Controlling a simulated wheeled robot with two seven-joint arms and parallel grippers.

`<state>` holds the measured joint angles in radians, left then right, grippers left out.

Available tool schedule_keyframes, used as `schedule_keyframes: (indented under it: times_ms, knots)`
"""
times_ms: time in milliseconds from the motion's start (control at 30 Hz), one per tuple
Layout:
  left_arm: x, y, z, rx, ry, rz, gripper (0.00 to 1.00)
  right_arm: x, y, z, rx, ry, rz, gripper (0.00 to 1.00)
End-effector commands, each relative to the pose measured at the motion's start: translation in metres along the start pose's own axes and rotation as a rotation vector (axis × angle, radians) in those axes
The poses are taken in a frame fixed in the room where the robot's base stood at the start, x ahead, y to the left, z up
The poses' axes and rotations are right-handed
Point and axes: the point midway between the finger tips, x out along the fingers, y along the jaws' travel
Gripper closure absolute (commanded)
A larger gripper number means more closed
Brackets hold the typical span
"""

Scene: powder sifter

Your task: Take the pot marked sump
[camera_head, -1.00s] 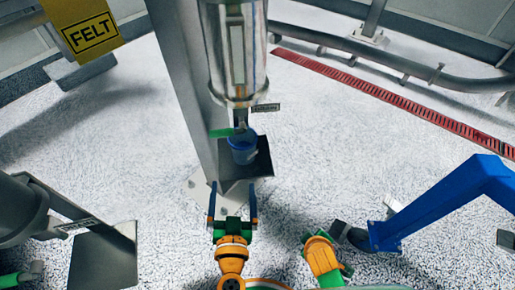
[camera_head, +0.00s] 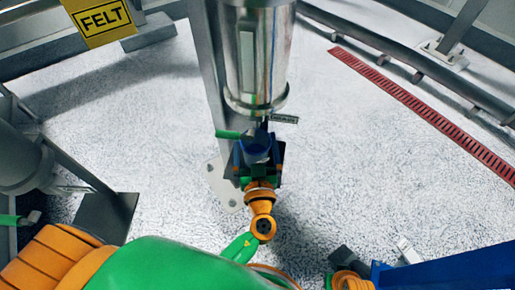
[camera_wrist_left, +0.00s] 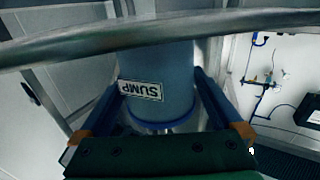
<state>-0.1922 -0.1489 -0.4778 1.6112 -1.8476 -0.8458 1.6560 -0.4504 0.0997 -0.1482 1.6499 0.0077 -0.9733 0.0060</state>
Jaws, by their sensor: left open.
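The pot marked sump, blue in the head view (camera_head: 257,147), stands below the spout of the steel cylinder. In the left wrist view the pot (camera_wrist_left: 178,85) fills the middle, its white SUMP label (camera_wrist_left: 140,90) upside down. My left gripper (camera_head: 258,154) is open at the pot. In the wrist view its two blue fingers (camera_wrist_left: 160,100) reach along the pot's two sides. Contact cannot be told. The gripper covers much of the pot and its support in the head view. My right gripper is not in clear view.
The steel cylinder (camera_head: 257,60) hangs close above the pot, beside a grey column (camera_head: 208,75). A green lever (camera_head: 228,134) sticks out left of the spout. A metal bar (camera_wrist_left: 150,36) crosses the wrist view. A yellow FELT sign (camera_head: 103,18) is at upper left. Floor on the right is open.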

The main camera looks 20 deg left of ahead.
Motion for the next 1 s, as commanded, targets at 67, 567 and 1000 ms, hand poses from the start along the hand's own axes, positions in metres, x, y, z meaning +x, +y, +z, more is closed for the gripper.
schedule_keyframes:
  times_ms: [67,567,1000]
  knots:
    - [0.014,0.0,-0.001,0.0,0.001,-0.001,0.0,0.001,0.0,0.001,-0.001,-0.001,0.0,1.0]
    - [0.024,0.0,0.001,-0.001,-0.001,0.001,0.54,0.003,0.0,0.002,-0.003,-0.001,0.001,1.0]
    - [0.024,0.0,-0.008,-0.002,0.001,0.001,0.78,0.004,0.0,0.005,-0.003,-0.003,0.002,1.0]
